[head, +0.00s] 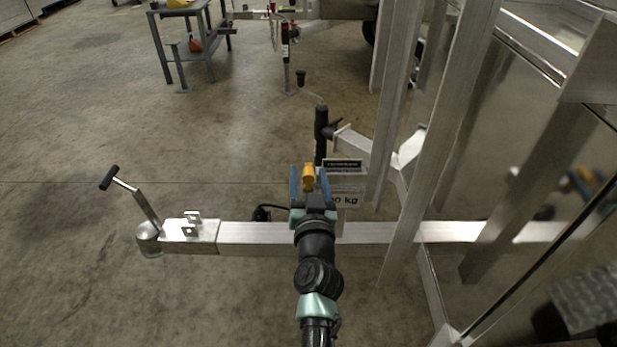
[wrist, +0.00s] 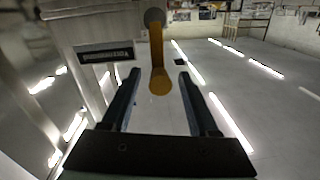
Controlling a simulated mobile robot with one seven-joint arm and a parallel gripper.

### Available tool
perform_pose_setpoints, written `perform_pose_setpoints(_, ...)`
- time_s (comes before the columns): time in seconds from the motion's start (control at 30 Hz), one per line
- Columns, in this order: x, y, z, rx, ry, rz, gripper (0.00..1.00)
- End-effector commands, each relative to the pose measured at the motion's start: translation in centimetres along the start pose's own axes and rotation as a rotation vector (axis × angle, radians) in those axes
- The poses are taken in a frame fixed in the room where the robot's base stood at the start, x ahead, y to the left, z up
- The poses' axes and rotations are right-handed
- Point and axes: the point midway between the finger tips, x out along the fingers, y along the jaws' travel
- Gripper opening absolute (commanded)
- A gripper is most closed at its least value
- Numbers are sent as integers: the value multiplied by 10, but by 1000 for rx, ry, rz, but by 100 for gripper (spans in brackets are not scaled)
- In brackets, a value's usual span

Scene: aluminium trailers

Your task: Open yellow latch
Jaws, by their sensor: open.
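The yellow latch (head: 308,178) shows in the head view just beyond the trailer's drawbar, between the two fingers of my gripper (head: 309,182). In the wrist view the yellow latch (wrist: 158,62) is a bar hanging from a round grey pivot (wrist: 154,17), with a rounded lower end. My gripper (wrist: 160,95) is open, with one blue finger on each side of the latch's lower end. I see gaps between the latch and both fingers. The exact depth of the latch between the fingers is hard to tell.
The aluminium drawbar (head: 265,233) runs under my arm to a coupling with a black-handled lever (head: 130,186). A black jack post (head: 321,135) stands behind the latch. Trailer uprights (head: 440,120) rise close on the right. Open floor (head: 80,120) lies to the left.

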Motion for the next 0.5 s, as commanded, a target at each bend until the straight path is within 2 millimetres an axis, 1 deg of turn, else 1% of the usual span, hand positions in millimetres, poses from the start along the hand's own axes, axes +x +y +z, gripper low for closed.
perform_pose_setpoints(0.1,4,0,0,0,0,0,60)
perform_pose_setpoints(0.37,5,0,0,0,0,0,60)
perform_pose_setpoints(0.5,5,0,0,0,0,0,35)
